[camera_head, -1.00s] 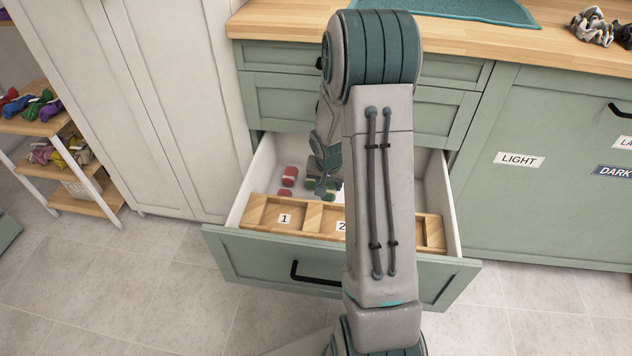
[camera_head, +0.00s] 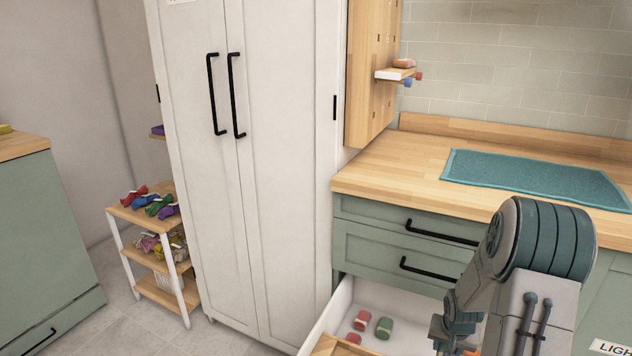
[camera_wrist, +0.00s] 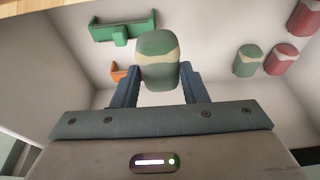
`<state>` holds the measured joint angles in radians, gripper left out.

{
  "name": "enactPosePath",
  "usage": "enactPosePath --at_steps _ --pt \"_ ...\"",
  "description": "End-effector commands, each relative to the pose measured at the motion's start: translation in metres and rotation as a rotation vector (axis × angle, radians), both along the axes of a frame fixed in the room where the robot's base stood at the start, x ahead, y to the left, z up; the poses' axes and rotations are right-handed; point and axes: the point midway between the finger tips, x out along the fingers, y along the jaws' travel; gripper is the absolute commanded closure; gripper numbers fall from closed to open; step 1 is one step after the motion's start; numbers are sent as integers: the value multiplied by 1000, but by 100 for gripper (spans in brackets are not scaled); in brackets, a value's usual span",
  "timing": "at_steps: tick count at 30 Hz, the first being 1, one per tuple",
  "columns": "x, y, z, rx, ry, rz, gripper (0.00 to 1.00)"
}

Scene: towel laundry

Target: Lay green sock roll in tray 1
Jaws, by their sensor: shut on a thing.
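My gripper (camera_wrist: 159,80) is shut on a green sock roll (camera_wrist: 158,48) with a pale band, held between the two fingers in the wrist view. In the head view my arm comes down over the open drawer at the lower right, and the held roll cannot be made out there.
Another green roll (camera_head: 384,328) and two red rolls (camera_head: 361,320) (camera_head: 353,339) lie on the drawer floor. The wrist view shows a green bracket-shaped thing (camera_wrist: 122,27) and an orange one (camera_wrist: 118,71). A tall white cabinet (camera_head: 265,180) and the counter (camera_head: 400,175) border the drawer.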

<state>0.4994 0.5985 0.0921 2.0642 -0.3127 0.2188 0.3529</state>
Motion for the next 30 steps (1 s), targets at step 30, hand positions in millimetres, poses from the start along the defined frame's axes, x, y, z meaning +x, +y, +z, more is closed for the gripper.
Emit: enactPosePath --at_steps 30 --pt "12 181 81 8 -3 420 83"
